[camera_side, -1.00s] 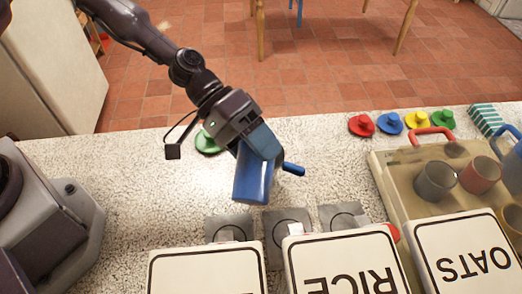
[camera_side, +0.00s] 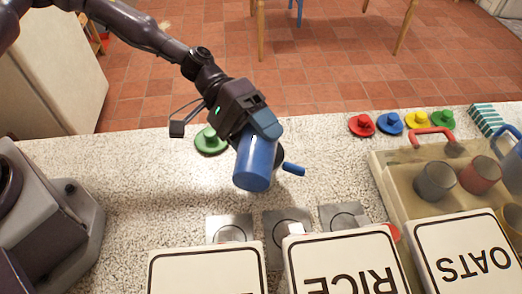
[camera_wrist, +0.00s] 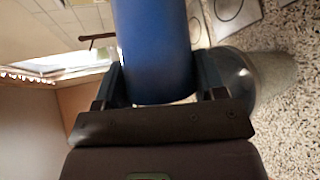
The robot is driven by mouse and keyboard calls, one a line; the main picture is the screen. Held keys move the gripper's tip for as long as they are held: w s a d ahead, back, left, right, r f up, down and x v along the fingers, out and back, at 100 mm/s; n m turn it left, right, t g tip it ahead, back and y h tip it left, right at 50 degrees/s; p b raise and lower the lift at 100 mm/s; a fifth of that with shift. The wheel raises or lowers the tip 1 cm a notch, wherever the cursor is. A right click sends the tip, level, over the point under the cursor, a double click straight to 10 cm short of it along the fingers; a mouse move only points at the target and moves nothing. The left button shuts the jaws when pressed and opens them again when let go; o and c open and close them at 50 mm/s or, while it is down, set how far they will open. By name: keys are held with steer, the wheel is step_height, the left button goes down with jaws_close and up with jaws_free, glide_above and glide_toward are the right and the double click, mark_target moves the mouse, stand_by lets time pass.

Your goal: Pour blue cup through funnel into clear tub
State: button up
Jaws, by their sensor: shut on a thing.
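My gripper (camera_side: 262,138) is shut on the blue cup (camera_side: 256,165), held above the speckled counter with its handle sticking out to the right. The cup is tilted in the side view; its contents are hidden. In the wrist view the cup (camera_wrist: 152,50) fills the space between both fingers of the gripper (camera_wrist: 158,80). A greyish, see-through round vessel (camera_wrist: 268,78) shows beside the right finger in the wrist view; I cannot tell whether it is the clear tub or the funnel. I cannot clearly make out either in the side view.
Boxes marked RICE (camera_side: 345,268) and OATS (camera_side: 465,255) and a third box (camera_side: 205,272) block the front. Square plates with circles (camera_side: 287,222) lie behind them. A tray (camera_side: 400,185) with mugs stands right. A green lid (camera_side: 211,142) lies behind the gripper; several coloured lids (camera_side: 390,123) lie further right.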

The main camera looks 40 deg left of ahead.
steer(key=shift+w+a+r+n+g+h, duration=0.15)
steer(key=shift+w+n+g+h, duration=0.2)
steer(key=shift+n+h, duration=0.45)
steer(key=shift+w+a+n+g+h, duration=0.2)
steer(key=shift+n+g+h, duration=0.25)
steer(key=shift+n+h, duration=0.3)
stand_by(0.9)
steer(key=shift+w+a+r+n+h+p, duration=0.1)
steer(key=shift+w+r+n+h+p, duration=0.2)
steer(key=shift+r+n+h, duration=0.3)
stand_by(0.6)
